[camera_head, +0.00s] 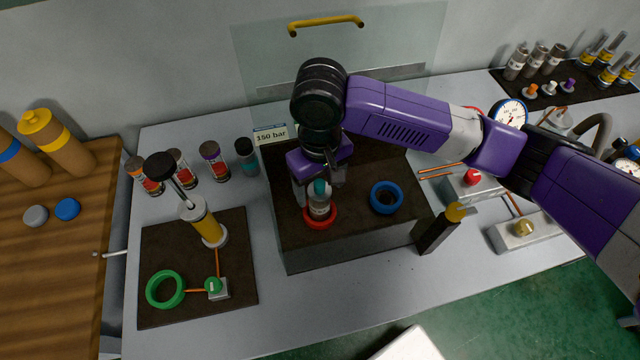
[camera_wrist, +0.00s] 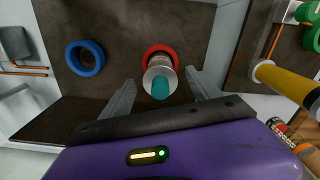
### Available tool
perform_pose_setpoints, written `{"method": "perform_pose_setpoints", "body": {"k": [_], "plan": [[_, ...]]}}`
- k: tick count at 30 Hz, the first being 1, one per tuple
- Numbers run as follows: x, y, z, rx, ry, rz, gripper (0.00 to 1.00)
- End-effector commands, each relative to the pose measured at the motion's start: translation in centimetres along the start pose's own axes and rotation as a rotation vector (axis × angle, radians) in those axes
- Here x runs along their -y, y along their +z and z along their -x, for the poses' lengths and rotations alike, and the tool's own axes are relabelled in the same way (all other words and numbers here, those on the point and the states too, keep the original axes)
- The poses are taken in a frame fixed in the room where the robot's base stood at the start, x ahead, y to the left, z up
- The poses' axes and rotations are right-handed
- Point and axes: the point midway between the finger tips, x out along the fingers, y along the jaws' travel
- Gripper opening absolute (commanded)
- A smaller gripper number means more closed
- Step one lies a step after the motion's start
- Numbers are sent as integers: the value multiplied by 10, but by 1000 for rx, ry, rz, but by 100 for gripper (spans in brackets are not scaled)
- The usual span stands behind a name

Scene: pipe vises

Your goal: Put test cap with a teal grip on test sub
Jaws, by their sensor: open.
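The test cap's teal grip (camera_head: 319,187) stands upright on top of a grey metal cylinder, which looks like the test sub (camera_head: 319,207). The cylinder stands in the red ring (camera_head: 319,221) on the dark block. In the wrist view the teal grip (camera_wrist: 160,88) and the grey sub (camera_wrist: 159,70) line up inside the red ring (camera_wrist: 160,51). I cannot tell how tightly the cap sits. My gripper (camera_head: 318,188) is over the red ring, pointing down. Its fingers are open, one on each side of the teal grip, with gaps visible in the wrist view (camera_wrist: 162,92).
An empty blue ring (camera_head: 386,197) is on the block, right of the red one. A dark post with a yellow top (camera_head: 440,228) stands right of the block. A hand pump (camera_head: 205,222) and green ring (camera_head: 165,289) are on the left mat. Several small bottles stand behind.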

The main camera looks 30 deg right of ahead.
Motion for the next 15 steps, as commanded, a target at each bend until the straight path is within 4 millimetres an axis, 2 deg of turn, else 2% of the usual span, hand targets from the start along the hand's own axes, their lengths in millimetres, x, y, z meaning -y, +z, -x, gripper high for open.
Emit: {"method": "perform_pose_setpoints", "body": {"k": [5,15], "plan": [[0,-1,16,-3,-1,0,71],[0,0,67,-2,0,1,71]]}}
